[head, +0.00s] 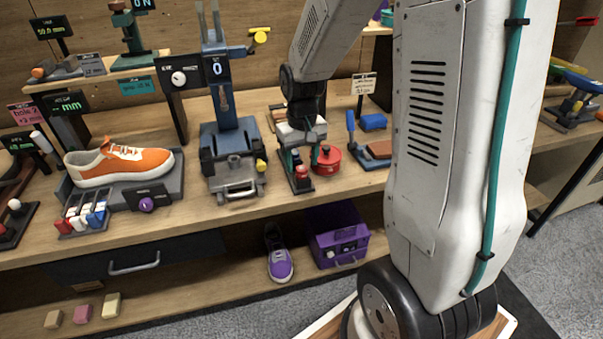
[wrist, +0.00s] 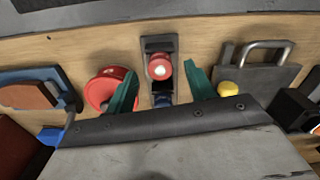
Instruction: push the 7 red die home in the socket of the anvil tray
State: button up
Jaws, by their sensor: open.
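The red die (wrist: 161,69), with a pale round top, stands in the dark anvil tray (wrist: 158,44) in the wrist view. No number is readable on it. In the head view the red die (head: 302,172) shows near the front of the narrow tray (head: 302,187). A blue piece (wrist: 162,100) sits behind it in the same tray, partly hidden by my wrist. My gripper (wrist: 161,72) is open, its teal fingers on either side of the red die with gaps showing. I cannot tell how deep the die sits in its socket.
A round red tin (wrist: 101,90) is close beside my left finger in the wrist view. A grey block with a metal handle (wrist: 262,66) and a yellow knob (wrist: 229,89) are at the right. A blue-handled brown pad (wrist: 30,92) is at the left.

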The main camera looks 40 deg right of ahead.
aim_at(302, 175)
jog(key=shift+f, duration=1.35)
jog(key=c, duration=1.1)
jog(key=shift+o, duration=0.2)
jog(key=shift+r, duration=0.1)
